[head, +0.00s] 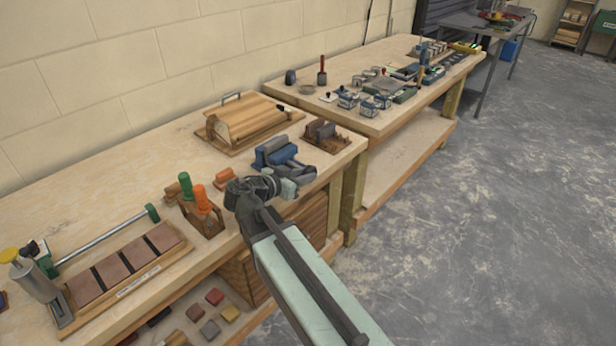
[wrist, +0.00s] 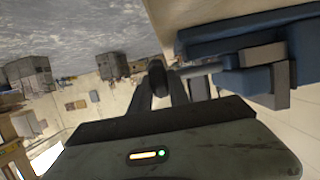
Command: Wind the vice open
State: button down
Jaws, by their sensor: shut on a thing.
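The blue vice (head: 277,155) sits near the front edge of the bench in the head view, beyond my arm's end. In the wrist view its blue body (wrist: 235,42) fills the upper right, with a grey screw running left from it. My gripper (wrist: 158,82) is at the outer end of that screw, shut on the dark vice handle (wrist: 157,72). Most of the handle is hidden between and behind the fingers. In the head view my gripper (head: 290,186) is beside the vice's front, and the fingers are hard to make out. The jaw gap cannot be judged clearly.
A rack with green- and orange-handled tools (head: 203,213) stands left of my arm. A wooden box with a handle (head: 240,122) lies behind the vice, and a small brown block rack (head: 326,135) to its right. Open floor (head: 480,220) lies on the right.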

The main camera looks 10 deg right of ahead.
jog(key=shift+w+a, duration=0.15)
jog(key=shift+a, duration=0.05)
jog(key=c, duration=1.3)
grip_release()
jog(key=shift+w+f, duration=0.1)
jog(key=shift+f, duration=0.05)
jog(key=shift+o, duration=0.2)
jog(key=p+v, duration=0.2)
jog(key=v, duration=0.6)
jog(key=shift+d, duration=0.15)
